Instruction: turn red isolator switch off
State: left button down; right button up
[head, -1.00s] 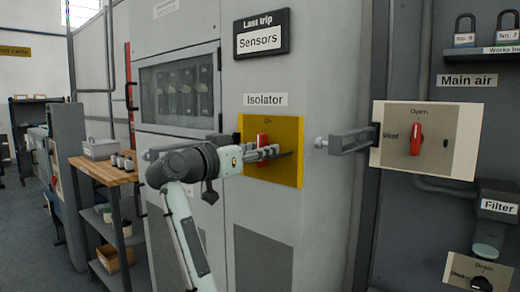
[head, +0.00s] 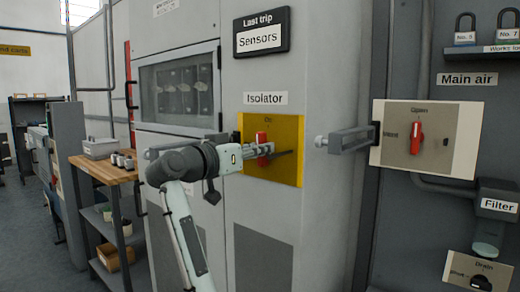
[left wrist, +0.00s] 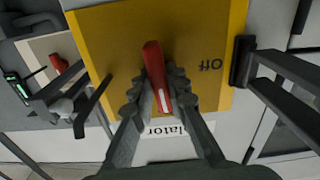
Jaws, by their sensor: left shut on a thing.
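The red isolator switch handle (head: 262,138) stands on a yellow plate (head: 285,175) under the Isolator label (head: 266,99). The handle is close to upright, at the On mark on the plate's top. My left gripper (head: 266,150) is in front of the plate, shut on the handle. In the left wrist view, the red handle (left wrist: 154,65) with its white mark is between the two fingers (left wrist: 156,92), slightly tilted. The word Off (left wrist: 211,65) shows upside down at one side of the yellow plate. My right gripper is not in view.
A dark rod (head: 283,154) sticks out near the gripper. A wooden-topped cart (head: 105,170) stands at the left.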

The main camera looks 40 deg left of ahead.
pick_arm(q)
jog(key=n, duration=0.8)
jog(key=shift+a+f+n, duration=0.1)
jog(key=shift+n, duration=0.2)
jog(key=n, duration=0.4)
jog(key=shift+n, duration=0.3)
jog(key=shift+f+n, duration=0.1)
jog(key=shift+n, duration=1.7)
jog(key=c, duration=1.5)
grip_release()
jog(key=shift+s+a, duration=0.1)
